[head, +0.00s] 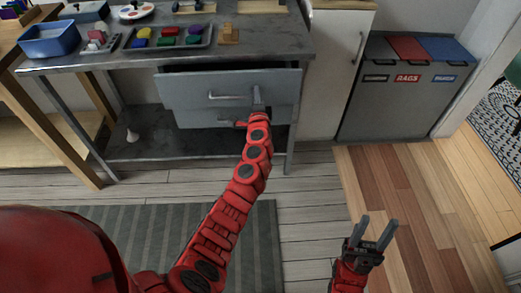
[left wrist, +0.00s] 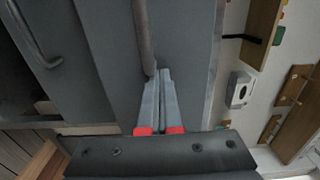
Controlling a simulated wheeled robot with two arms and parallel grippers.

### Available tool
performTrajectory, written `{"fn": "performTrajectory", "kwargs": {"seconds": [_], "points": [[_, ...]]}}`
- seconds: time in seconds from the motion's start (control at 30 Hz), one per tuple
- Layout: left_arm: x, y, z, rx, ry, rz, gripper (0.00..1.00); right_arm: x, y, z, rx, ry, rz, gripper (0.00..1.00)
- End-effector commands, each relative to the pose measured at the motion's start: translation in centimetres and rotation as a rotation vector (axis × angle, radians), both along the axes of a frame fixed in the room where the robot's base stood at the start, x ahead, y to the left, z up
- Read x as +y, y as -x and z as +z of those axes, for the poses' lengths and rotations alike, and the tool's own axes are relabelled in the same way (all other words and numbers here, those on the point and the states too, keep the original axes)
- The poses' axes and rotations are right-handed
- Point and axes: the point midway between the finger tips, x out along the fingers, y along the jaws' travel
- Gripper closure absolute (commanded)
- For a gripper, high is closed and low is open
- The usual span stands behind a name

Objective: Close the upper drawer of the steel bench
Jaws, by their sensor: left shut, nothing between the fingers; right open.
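The steel bench (head: 270,42) stands at the back left. Its grey upper drawer (head: 185,92) is pulled out, with a dark gap above its front. The bar handle (head: 225,97) runs across the drawer front and also shows in the left wrist view (left wrist: 144,38). My left gripper (head: 257,98) is shut and empty at the right part of the upper drawer front. In the left wrist view its fingertips (left wrist: 159,73) are close to one end of the handle; contact is unclear. My right gripper (head: 377,222) is open and empty above the floor at the right.
The lower drawer (head: 188,118) is just below, partly hidden by my left arm. Its handle shows in the left wrist view (left wrist: 38,45). A blue bin (head: 49,40) and a tray of coloured blocks (head: 150,40) sit on top. Sorting bins (head: 400,105) stand right. Floor in front is clear.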

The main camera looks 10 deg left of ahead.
Motion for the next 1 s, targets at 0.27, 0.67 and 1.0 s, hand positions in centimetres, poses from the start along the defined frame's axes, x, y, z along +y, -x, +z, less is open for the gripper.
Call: {"fn": "performTrajectory", "kwargs": {"seconds": [0.27, 0.67, 1.0], "points": [[1.3, -4.6, -0.5, -0.001, 0.002, 0.003, 1.00, 0.0, 0.0, -4.1, 0.000, 0.000, 0.000, 0.49], [2.0, -6.7, -0.1, 0.002, -0.002, 0.001, 1.00, 0.0, 0.0, -5.4, 0.000, 0.000, 0.000, 0.49], [2.1, -6.7, 0.3, -0.004, -0.003, 0.002, 1.00, 0.0, 0.0, -5.4, 0.000, 0.000, 0.000, 0.49]]}}
